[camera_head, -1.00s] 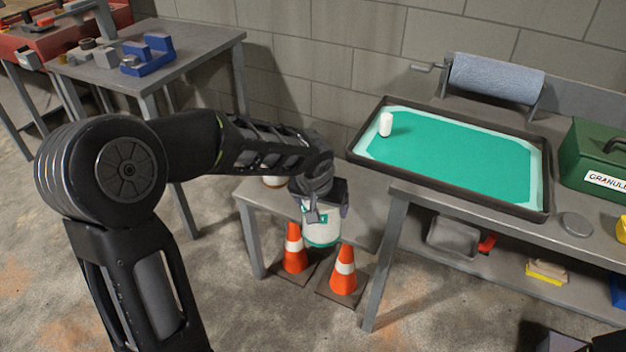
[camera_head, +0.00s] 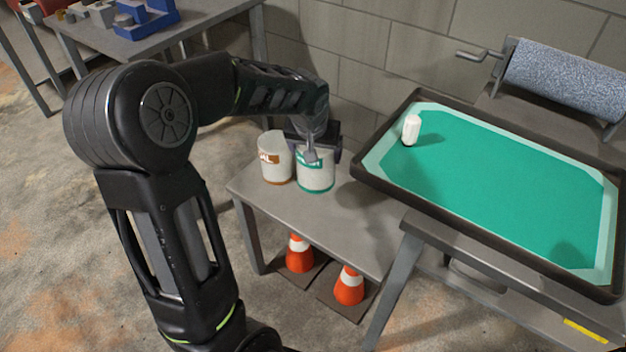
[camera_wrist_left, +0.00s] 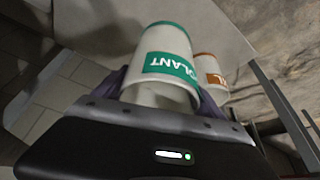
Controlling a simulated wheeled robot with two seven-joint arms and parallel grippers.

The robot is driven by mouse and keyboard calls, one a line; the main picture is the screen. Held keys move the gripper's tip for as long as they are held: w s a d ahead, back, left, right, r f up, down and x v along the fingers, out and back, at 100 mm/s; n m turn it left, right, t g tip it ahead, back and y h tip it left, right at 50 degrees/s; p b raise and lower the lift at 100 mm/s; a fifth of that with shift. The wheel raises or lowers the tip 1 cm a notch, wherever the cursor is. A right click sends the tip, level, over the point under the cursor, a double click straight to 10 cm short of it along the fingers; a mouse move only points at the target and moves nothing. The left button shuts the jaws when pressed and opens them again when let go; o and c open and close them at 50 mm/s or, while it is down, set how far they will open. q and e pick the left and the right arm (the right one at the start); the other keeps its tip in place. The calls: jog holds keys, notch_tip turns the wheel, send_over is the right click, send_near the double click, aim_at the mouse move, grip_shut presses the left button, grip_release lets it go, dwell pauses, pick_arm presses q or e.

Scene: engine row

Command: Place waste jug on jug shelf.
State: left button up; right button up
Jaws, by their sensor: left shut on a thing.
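A white jug (camera_head: 316,179) with a green label sits at the low grey shelf (camera_head: 350,220); its label ends in "LANT" in the left wrist view (camera_wrist_left: 168,65). My left gripper (camera_head: 313,154) is shut on its upper part from above. The jug looks upright, its base at or just above the shelf top; I cannot tell if it touches. A second white jug (camera_head: 275,165) with a brown label stands on the shelf just left of it. It also shows in the left wrist view (camera_wrist_left: 208,70). My right gripper is not in view.
A black-rimmed tray (camera_head: 392,190) with a green surface and a small white bottle (camera_head: 411,129) lies on the higher bench at the right. Orange cones (camera_head: 349,287) stand under the shelf. The shelf top right of the jugs is clear. A block wall is behind.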

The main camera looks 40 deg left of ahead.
aim_at(316, 182)
pick_arm(q)
jog(key=shift+f+b, duration=0.6)
jog(key=shift+f, duration=2.6)
jog(key=shift+f+b, duration=0.4)
jog(key=shift+f, duration=1.45)
jog(key=shift+f, duration=0.15)
jog(key=o, duration=1.4)
jog(key=shift+o, duration=0.2)
jog(key=shift+r, duration=0.25)
jog(key=p+v, duration=0.2)
jog(key=v, duration=0.9)
jog(key=shift+s+r, duration=0.25)
jog(key=shift+r, duration=0.1)
